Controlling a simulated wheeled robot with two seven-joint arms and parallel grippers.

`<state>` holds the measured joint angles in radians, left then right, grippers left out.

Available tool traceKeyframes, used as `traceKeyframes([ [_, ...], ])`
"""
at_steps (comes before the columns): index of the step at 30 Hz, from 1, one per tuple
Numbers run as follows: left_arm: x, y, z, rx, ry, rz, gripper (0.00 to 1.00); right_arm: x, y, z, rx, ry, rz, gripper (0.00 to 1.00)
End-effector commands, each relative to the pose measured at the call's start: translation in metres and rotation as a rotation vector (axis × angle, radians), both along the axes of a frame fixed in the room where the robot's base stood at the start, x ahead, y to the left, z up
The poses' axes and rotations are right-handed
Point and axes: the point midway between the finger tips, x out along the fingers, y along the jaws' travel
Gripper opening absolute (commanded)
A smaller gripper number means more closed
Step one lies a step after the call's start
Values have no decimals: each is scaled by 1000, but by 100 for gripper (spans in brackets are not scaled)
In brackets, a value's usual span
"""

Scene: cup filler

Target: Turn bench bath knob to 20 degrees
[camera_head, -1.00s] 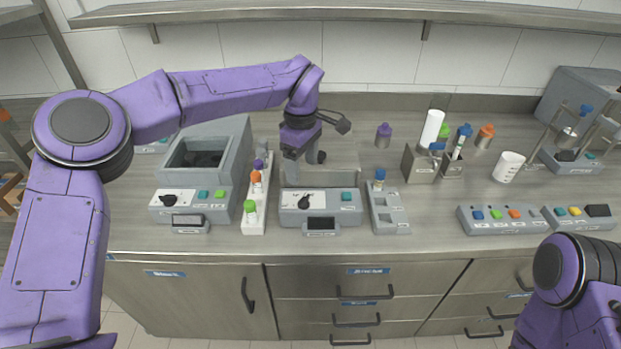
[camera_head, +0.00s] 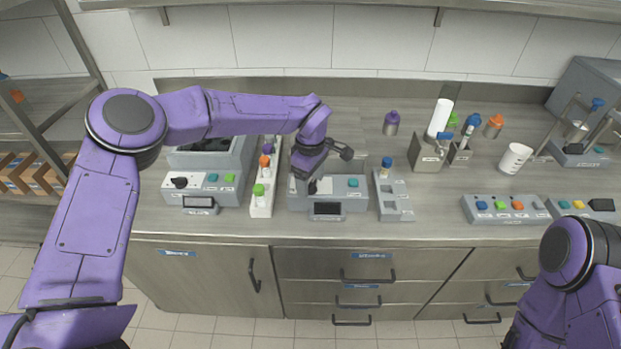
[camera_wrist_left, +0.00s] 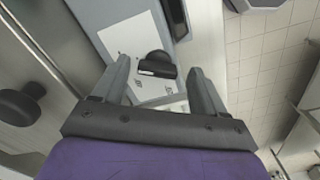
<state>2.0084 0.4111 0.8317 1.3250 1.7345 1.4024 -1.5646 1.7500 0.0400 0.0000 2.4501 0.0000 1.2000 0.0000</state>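My left gripper (camera_head: 303,183) is at the front panel of the middle grey bench unit (camera_head: 356,187), over its dark knob. The knob is mostly hidden by the gripper in the head view. In the left wrist view the black knob (camera_wrist_left: 157,66) stands on a white dial plate (camera_wrist_left: 120,45), between the two spread fingers. The fingers are open, with a visible gap on each side of the knob. The dial marks are too small to read. My right arm shows at the lower right; its gripper is out of view.
Left of the unit are a rack with capped vials (camera_head: 262,200) and another knob unit (camera_head: 222,190). Right of it are a grey rack (camera_head: 393,205), a holder (camera_head: 427,158), a white cup (camera_head: 515,157) and a button panel (camera_head: 490,216). A display (camera_head: 327,208) sits just below the gripper.

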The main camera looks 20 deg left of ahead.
Motion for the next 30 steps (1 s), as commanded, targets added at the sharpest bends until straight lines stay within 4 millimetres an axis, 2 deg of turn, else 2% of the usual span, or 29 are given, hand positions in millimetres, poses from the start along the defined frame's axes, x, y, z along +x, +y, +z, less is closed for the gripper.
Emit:
traceKeyframes([
  [1, 0, 0, 0, 0, 0, 0, 55, 0, 0, 0, 0, 0, 0, 43],
  [4, 0, 0, 0, 0, 0, 0, 22, 0, 0, 0, 0, 0, 0, 43],
  [5, 0, 0, 0, 0, 0, -1, 18, 0, 0, 0, 0, 0, 0, 43],
  [17, 0, 0, -1, 0, 1, 47, 18, 0, 0, -1, 0, 0, 0, 43],
  [23, 0, 0, -1, 0, 2, 166, 18, 0, 0, -3, 0, 0, 0, 43],
  [30, 0, 0, -2, 0, 3, 382, 18, 0, 0, -7, 0, 0, 0, 43],
])
